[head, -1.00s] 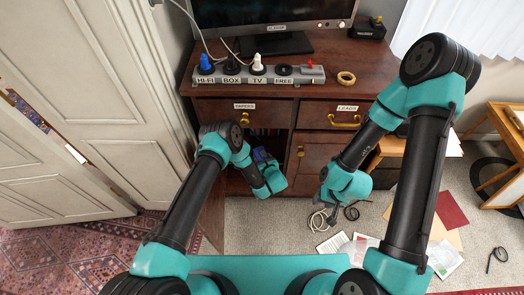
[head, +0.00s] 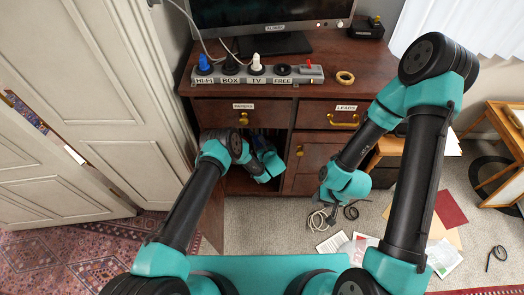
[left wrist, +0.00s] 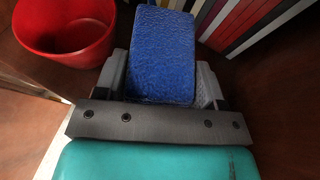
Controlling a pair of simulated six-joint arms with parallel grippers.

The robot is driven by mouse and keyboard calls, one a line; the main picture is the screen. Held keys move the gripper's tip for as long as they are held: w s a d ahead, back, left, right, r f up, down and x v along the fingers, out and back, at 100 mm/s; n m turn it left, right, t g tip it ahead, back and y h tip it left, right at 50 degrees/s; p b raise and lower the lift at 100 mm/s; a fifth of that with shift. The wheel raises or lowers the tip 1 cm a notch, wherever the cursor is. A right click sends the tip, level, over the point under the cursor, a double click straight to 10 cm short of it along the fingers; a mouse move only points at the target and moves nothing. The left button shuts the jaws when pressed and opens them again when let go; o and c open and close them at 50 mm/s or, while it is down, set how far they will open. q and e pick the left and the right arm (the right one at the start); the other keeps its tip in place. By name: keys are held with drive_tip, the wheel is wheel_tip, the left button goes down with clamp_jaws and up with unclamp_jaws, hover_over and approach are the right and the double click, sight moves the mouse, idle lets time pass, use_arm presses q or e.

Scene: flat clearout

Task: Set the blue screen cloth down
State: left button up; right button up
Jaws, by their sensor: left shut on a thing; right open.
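The blue screen cloth (left wrist: 162,55) is a folded, textured blue block between the fingers of my left gripper (left wrist: 165,80) in the left wrist view. The left gripper is shut on it. In the head view the left gripper (head: 268,158) reaches into the open lower compartment of the cabinet (head: 240,182), and the cloth is mostly hidden there. Whether the cloth touches the compartment floor I cannot tell. My right gripper (head: 322,205) is open and hangs in front of the cabinet, above the carpet and near some cables.
A red round tub (left wrist: 65,30) stands left of the cloth inside the compartment. A row of upright books or folders (left wrist: 240,22) stands to its right. The cabinet's open door (head: 213,212) is at the left. A power strip (head: 258,77) lies on the cabinet top.

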use_arm(q)
drive_tip(key=shift+s+f, duration=0.1)
drive_tip(key=shift+f, duration=1.55)
drive_tip(key=shift+f, duration=0.1)
drive_tip(key=o, duration=1)
drive_tip(key=v, duration=1.2)
